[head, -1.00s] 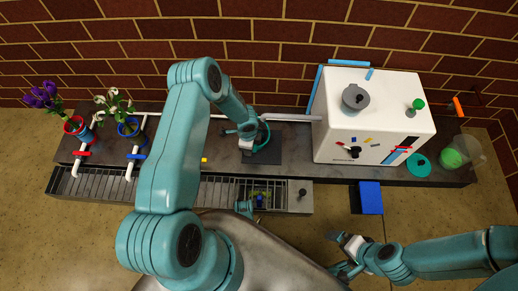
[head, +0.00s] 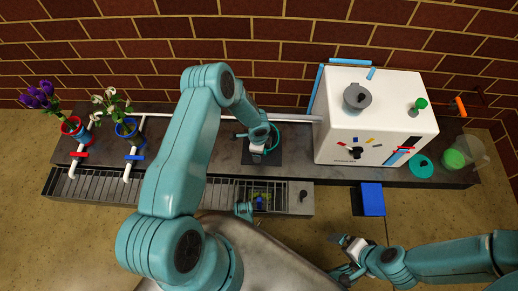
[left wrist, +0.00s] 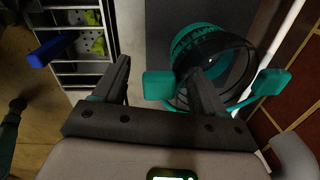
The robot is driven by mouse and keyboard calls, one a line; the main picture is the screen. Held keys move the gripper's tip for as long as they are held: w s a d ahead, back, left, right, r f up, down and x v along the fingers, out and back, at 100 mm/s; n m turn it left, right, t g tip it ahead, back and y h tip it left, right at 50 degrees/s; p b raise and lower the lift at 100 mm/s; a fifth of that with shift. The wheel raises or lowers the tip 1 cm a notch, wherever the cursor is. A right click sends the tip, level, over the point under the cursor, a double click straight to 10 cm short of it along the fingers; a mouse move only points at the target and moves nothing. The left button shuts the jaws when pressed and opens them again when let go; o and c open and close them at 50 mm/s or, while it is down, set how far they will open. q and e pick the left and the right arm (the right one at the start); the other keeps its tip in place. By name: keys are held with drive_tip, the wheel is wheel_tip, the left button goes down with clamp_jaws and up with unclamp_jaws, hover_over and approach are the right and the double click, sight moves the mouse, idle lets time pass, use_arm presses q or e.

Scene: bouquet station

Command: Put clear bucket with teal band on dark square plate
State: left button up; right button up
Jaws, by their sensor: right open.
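The clear bucket with the teal band (left wrist: 215,48) stands on the dark square plate (left wrist: 162,45) in the left wrist view. In the head view the plate (head: 290,158) lies on the dark counter, and my left arm hides most of the bucket. My left gripper (left wrist: 160,85) is open, with its two dark fingers wide apart. One finger overlaps the near side of the bucket in the picture; I cannot tell whether it touches. The left gripper also shows in the head view (head: 257,151). My right gripper (head: 346,255) is open and empty, low in front of the counter.
A pale pipe (head: 180,116) runs behind the plate. A metal rack (head: 100,188) lines the front edge. Flower pots (head: 127,128) stand at left, a blue block (head: 372,199) at front right.

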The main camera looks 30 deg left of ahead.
use_arm(q)
drive_tip(key=shift+r, duration=0.2)
wheel_tip(320, 180, up, 12)
drive_tip(key=p, duration=0.5)
drive_tip(key=s+d+r+n+h, duration=0.2)
drive_tip(key=s+d+n, duration=0.5)
drive_tip(key=s+d, duration=0.1)
drive_tip(key=s+d+r+n+h, duration=0.1)
drive_tip(key=s+d+n+h, duration=0.1)
drive_tip(key=s+d+n, duration=0.6)
drive_tip(key=s, duration=0.2)
drive_tip(key=shift+s+d+r, duration=0.35)
drive_tip(key=shift+s+r, duration=0.05)
wheel_tip(320, 180, up, 28)
drive_tip(key=p, duration=2.7)
drive_tip(key=shift+f+p, duration=0.15)
drive_tip(key=shift+p, duration=0.15)
